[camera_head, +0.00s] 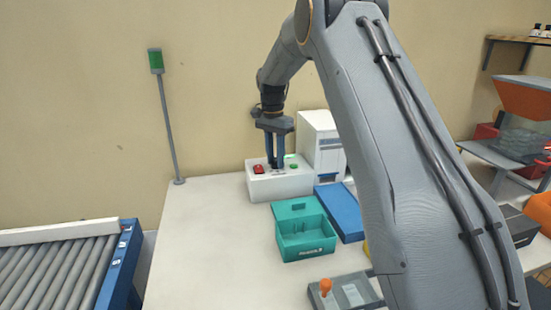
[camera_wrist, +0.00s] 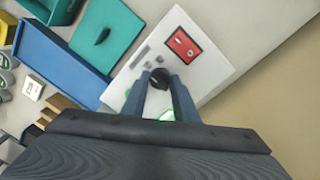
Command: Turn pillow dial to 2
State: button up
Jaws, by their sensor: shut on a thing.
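The white control box (camera_head: 282,187) stands on the table near the wall. It has a red switch (camera_head: 258,169) on its left and a green part (camera_head: 293,166) on its right. In the wrist view a round black dial (camera_wrist: 159,79) sits on the box face (camera_wrist: 204,72), with the red switch (camera_wrist: 184,46) beyond it. My gripper (camera_head: 275,162) points down at the box, and its two blue fingers (camera_wrist: 158,92) are closed on the dial from both sides. The dial's markings and setting are too small to read.
An open teal box (camera_head: 305,240) and a blue tray (camera_head: 341,212) stand in front of the control box. A white cabinet (camera_head: 320,142) is close on its right. A grey panel with an orange knob (camera_head: 325,287) is nearer. The table's left side (camera_head: 195,235) is clear.

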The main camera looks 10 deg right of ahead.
jog(key=o, duration=1)
jog(key=r, duration=0.2)
jog(key=r+b, duration=0.1)
jog(key=r, duration=0.2)
jog(key=r+b, duration=0.1)
jog(key=r, duration=0.2)
jog(key=shift+w+a, duration=0.1)
jog(key=shift+w, duration=0.15)
